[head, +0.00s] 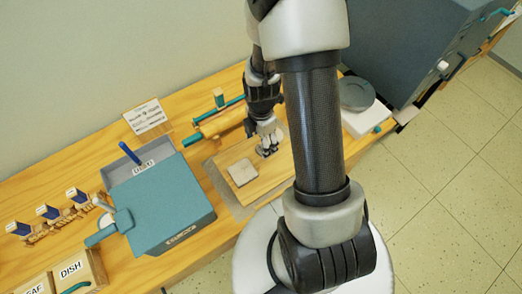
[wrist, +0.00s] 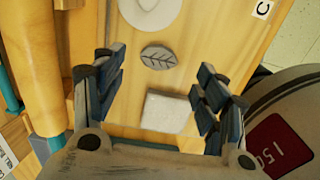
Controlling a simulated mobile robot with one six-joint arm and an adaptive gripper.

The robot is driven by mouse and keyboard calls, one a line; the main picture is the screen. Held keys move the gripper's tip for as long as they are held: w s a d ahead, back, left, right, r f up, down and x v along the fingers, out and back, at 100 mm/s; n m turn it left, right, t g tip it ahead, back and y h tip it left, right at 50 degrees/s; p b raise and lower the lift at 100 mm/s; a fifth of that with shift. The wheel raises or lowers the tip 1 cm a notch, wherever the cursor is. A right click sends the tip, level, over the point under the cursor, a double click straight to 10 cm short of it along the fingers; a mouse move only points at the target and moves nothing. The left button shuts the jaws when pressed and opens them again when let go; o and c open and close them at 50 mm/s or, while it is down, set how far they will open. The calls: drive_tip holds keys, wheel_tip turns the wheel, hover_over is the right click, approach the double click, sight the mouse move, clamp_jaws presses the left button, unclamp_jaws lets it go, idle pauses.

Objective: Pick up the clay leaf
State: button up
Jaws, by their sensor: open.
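The clay leaf (wrist: 159,57) is a flat grey oval with a dark leaf pattern. In the wrist view it lies on a wooden board, between and slightly beyond my open fingertips, with a gap on both sides. My gripper (head: 267,149) is over the board (head: 268,184) in the head view, pointing down, and it hides most or all of the leaf there. Nothing is held in the fingers. I cannot tell the exact height of the fingertips above the board.
A pale square tile (wrist: 166,113) lies on the board near the leaf; it also shows in the head view (head: 242,173). A white round-ended piece (wrist: 150,12) lies beyond the leaf. A wooden roller (head: 222,121) lies behind the board. A blue-grey box (head: 160,205) stands left.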

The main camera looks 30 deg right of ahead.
sight(261, 149)
wheel_tip(261, 149, down, 4)
drive_tip(key=shift+w+d+f+b, duration=0.1)
drive_tip(key=shift+f+b, duration=0.05)
drive_tip(key=shift+b, duration=0.6)
drive_tip(key=c, duration=1.2)
